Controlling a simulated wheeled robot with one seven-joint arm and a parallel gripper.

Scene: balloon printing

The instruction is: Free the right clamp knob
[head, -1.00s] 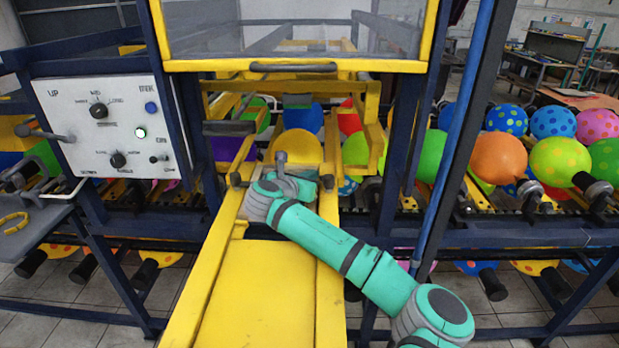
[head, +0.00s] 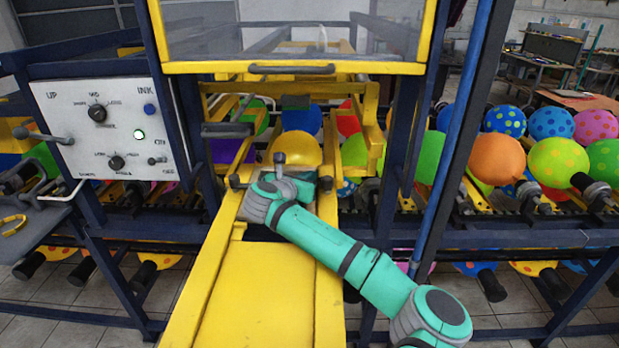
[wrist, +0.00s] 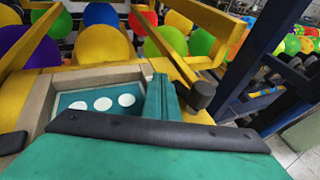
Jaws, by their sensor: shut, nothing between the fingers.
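The right clamp knob (wrist: 203,95) is a dark, short cylinder on the right side of the yellow frame in the wrist view. It also shows as a small dark knob just right of my wrist in the head view (head: 325,183). My gripper (wrist: 160,80) is shut and empty, its teal fingers just left of the right knob; a small gap seems to separate them. In the head view my own wrist hides most of the gripper. The left clamp knob (head: 236,182) is dark; it also shows at the left edge of the wrist view (wrist: 12,143).
A teal plate with white ovals (wrist: 75,101) lies in a framed recess left of the fingers. The yellow side bars (head: 374,130) and dark blue posts (head: 400,130) stand close around. Balloons (head: 498,158) sit on racks behind. A control panel (head: 115,130) is at left.

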